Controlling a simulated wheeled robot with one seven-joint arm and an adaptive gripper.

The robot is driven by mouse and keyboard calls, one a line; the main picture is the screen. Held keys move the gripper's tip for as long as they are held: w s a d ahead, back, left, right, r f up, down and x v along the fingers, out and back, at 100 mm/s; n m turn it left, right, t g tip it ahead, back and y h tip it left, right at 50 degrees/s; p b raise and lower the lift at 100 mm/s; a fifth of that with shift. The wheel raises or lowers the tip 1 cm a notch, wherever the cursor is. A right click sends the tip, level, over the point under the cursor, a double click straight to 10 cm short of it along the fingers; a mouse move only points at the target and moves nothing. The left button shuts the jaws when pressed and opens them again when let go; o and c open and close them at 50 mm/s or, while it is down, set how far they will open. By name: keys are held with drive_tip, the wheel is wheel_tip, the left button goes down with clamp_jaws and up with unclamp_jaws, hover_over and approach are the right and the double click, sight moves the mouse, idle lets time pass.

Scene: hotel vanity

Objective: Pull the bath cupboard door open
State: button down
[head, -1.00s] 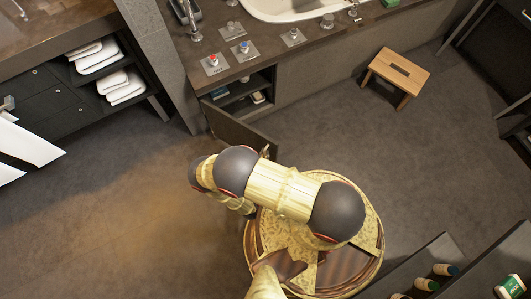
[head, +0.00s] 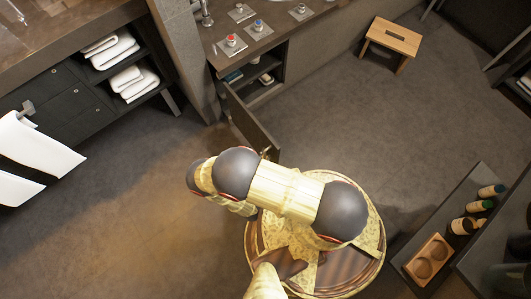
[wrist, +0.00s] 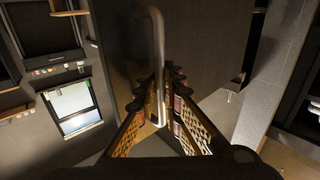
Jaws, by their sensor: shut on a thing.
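The bath cupboard door (head: 252,128) is a dark panel under the bath counter. It stands swung well out from the cupboard (head: 262,84), and its shelves inside show. In the wrist view the door (wrist: 205,40) fills the middle, with a pale metal bar handle (wrist: 157,45) upright on it. My gripper (wrist: 165,88) is shut on the handle, with one finger on each side of it. In the head view my own arm hides the gripper and most of the handle.
A wooden stool (head: 393,40) stands on the floor at the upper right. Shelves with white towels (head: 115,50) are at the left. A dark shelf with bottles (head: 462,225) is at the lower right. The floor between is clear.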

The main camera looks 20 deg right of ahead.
drive_tip(key=shift+s+a+f, duration=0.1)
drive_tip(key=shift+s+a, duration=0.15)
drive_tip(key=shift+s, duration=0.05)
drive_tip(key=c, duration=2.3)
unclamp_jaws()
drive_tip(key=shift+w+a, duration=0.1)
drive_tip(key=shift+a, duration=0.05)
